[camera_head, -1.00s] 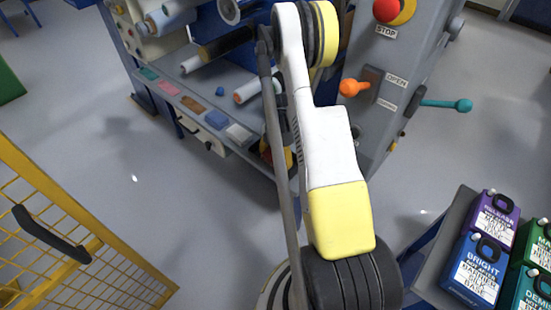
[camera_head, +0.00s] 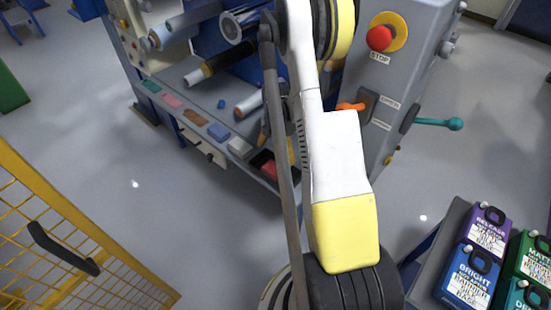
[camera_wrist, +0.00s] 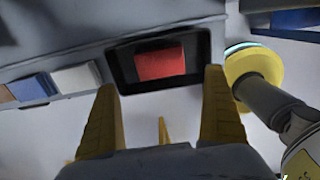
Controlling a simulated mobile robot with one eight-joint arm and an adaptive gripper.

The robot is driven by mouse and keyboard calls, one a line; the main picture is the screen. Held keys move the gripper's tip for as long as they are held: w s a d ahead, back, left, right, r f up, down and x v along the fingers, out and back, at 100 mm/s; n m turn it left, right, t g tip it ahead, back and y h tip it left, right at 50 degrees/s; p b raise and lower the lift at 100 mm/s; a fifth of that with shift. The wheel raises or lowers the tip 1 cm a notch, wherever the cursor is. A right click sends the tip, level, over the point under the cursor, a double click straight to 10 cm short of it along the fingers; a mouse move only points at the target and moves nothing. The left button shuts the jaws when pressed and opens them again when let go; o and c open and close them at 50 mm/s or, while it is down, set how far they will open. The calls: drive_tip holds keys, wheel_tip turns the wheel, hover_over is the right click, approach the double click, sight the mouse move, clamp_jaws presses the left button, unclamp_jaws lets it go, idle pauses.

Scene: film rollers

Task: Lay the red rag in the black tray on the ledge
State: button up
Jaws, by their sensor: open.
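The black tray (camera_wrist: 122,71) sits on the grey ledge (camera_wrist: 45,60), with dark raised walls. The red rag (camera_wrist: 160,64) lies inside it as a folded-looking red block, within the rim. In the head view the tray (camera_head: 256,160) and a patch of the red rag (camera_head: 269,169) show at the ledge's right end, partly covered by my arm. My gripper (camera_wrist: 160,80) is open in the wrist view, its yellow fingers spread at the near side of the tray with nothing between them. In the head view it is mostly hidden behind my arm.
Several coloured pads, such as a blue one (camera_head: 218,131) and a white one (camera_head: 240,147), lie along the ledge left of the tray. The machine panel with a red stop button (camera_head: 379,38) and a teal lever (camera_head: 440,122) stands right. Bottles (camera_head: 468,277) stand lower right.

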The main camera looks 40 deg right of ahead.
drive_tip(key=a+r+m+t+h, duration=0.1)
drive_tip(key=a+r+m, duration=0.3)
drive_tip(key=a+r, duration=0.5)
drive_tip(key=a+r+m+t, duration=0.2)
drive_tip(key=a+r+m, duration=0.25)
drive_tip(key=r, duration=0.75)
drive_tip(key=s+a+r+m+t, duration=0.2)
drive_tip(key=s+a+r+m, duration=0.2)
drive_tip(key=a, duration=0.4)
drive_tip(key=s+a+r+m+t+y, duration=0.1)
drive_tip(key=s+a+r+m+t, duration=0.1)
drive_tip(key=s+a+r+m, duration=0.2)
drive_tip(key=s+a+m, duration=0.2)
drive_tip(key=s+a, duration=0.1)
drive_tip(key=shift+s+a+r, duration=0.35)
drive_tip(key=shift+a, duration=0.05)
drive_tip(key=shift+a, duration=0.1)
